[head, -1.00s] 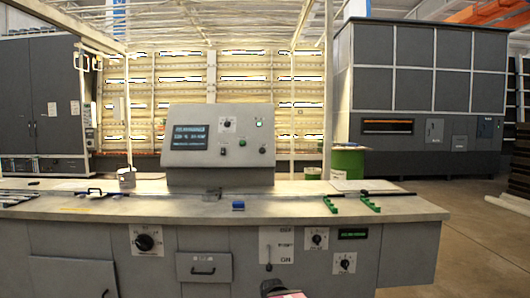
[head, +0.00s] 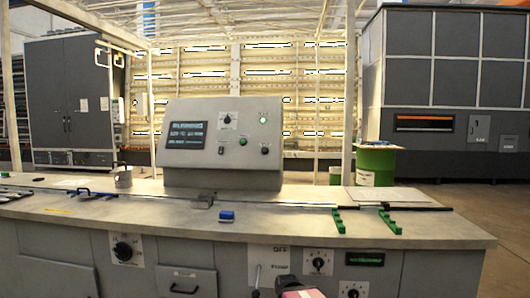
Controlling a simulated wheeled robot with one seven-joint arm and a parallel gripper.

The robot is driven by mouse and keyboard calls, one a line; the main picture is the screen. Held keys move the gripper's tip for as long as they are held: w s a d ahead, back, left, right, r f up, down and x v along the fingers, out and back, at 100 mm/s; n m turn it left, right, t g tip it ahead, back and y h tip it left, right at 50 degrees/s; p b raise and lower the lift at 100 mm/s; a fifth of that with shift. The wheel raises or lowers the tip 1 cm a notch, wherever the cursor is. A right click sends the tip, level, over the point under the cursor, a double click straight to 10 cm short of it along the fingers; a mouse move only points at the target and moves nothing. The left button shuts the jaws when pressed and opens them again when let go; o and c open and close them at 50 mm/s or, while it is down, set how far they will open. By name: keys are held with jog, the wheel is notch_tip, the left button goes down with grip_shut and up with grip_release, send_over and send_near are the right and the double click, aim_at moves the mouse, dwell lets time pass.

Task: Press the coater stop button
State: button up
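A grey sloped control console (head: 222,143) stands on the long bench, near the middle of the head view. The labels are too small to read, so I cannot tell which one is the coater stop button. A dark and pink part, seemingly the end of my arm with my gripper (head: 293,292), shows at the bottom edge, well below the console. Its fingers cannot be made out.
The bench top (head: 120,208) lies before the console, with a blue block (head: 227,217) and green brackets (head: 390,222) on it. The bench front carries a lever panel (head: 268,265) and knobs (head: 123,251). A green drum (head: 375,166) stands behind.

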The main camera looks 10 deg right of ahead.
grip_shut()
dwell(1.7)
